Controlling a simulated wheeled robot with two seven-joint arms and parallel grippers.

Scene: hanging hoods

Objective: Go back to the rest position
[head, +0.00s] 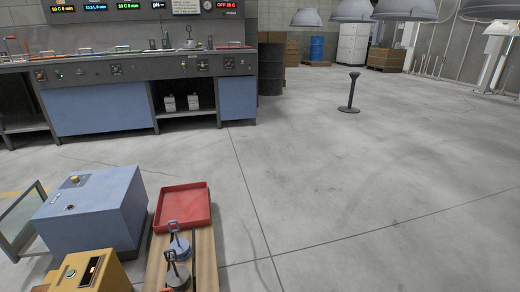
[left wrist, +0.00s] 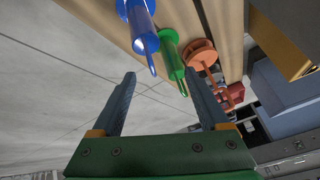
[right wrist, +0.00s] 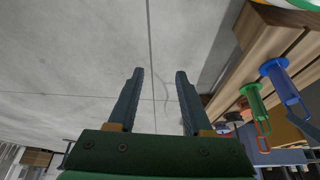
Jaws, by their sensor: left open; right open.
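My left gripper (left wrist: 160,74) shows in the left wrist view, open, with nothing between its fingers. Close above its fingers, a blue handled piece (left wrist: 140,27), a green one (left wrist: 171,58) and an orange one (left wrist: 203,55) stand on wooden slats. I cannot tell whether the right finger touches the green piece. My right gripper (right wrist: 160,72) is open and empty in the right wrist view, over grey floor. A green handled piece (right wrist: 254,102) and a blue one (right wrist: 283,80) stand to its right, apart from it. Neither gripper shows in the head view.
A blue box (head: 110,215) and yellow box (head: 95,270) stand left. Domed hoods (head: 352,12) hang at top right. Floor at right is mostly clear.

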